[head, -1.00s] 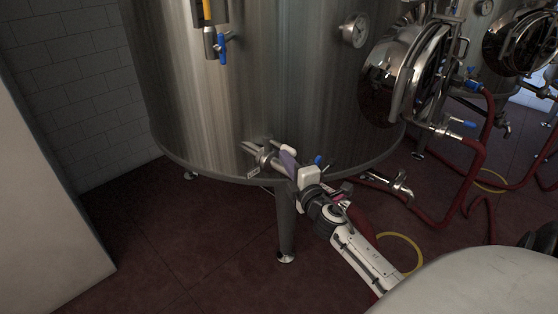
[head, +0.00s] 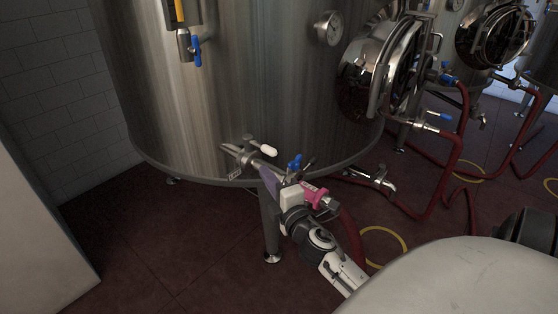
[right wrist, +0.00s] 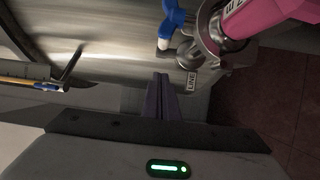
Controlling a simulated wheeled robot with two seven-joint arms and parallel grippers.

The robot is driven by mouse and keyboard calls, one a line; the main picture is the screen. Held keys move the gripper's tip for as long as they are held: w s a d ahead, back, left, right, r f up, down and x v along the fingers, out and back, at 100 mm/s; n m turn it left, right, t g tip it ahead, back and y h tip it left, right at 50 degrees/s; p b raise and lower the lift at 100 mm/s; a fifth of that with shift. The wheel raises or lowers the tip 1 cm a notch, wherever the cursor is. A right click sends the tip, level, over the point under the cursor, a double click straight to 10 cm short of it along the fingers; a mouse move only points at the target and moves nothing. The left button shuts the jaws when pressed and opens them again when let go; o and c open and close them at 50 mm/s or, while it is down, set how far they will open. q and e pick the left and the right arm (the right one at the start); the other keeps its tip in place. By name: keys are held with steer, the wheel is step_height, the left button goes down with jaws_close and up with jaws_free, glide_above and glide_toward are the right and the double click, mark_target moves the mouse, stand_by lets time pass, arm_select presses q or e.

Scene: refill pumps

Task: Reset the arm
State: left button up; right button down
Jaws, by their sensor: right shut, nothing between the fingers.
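My right gripper (head: 266,174) is shut and empty, its purple fingers pointing up at the lower front of the steel tank (head: 220,100). It is just below the white-handled outlet valve (head: 262,149), which shows above the fingertips. In the right wrist view my shut fingers (right wrist: 161,95) appear close to a "LINE" label (right wrist: 191,82). A blue valve handle (head: 295,162) and a pink fitting (head: 313,196) sit just right of the gripper; the pink fitting also shows in the right wrist view (right wrist: 265,14). My left gripper is not in view.
A tank leg (head: 270,228) stands beside my right arm. Red hoses (head: 445,190) and a yellow ring (head: 385,248) lie on the floor to the right. A round manway door (head: 385,75) juts out from the tank. Floor at lower left is clear.

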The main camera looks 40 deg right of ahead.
steer(key=v, duration=0.5)
steer(key=shift+s+d, duration=0.15)
steer(key=shift+d, duration=0.15)
steer(key=s+a+f+m+g+y, duration=0.4)
steer(key=s+a+f+m, duration=0.2)
steer(key=a+f, duration=0.5)
steer(key=s+a+f+m+g+y, duration=0.4)
steer(key=s+a+f+m, duration=0.2)
steer(key=s+a+f, duration=0.5)
steer(key=a, duration=0.3)
steer(key=shift+s+a+f, duration=0.25)
steer(key=shift+y, duration=0.3)
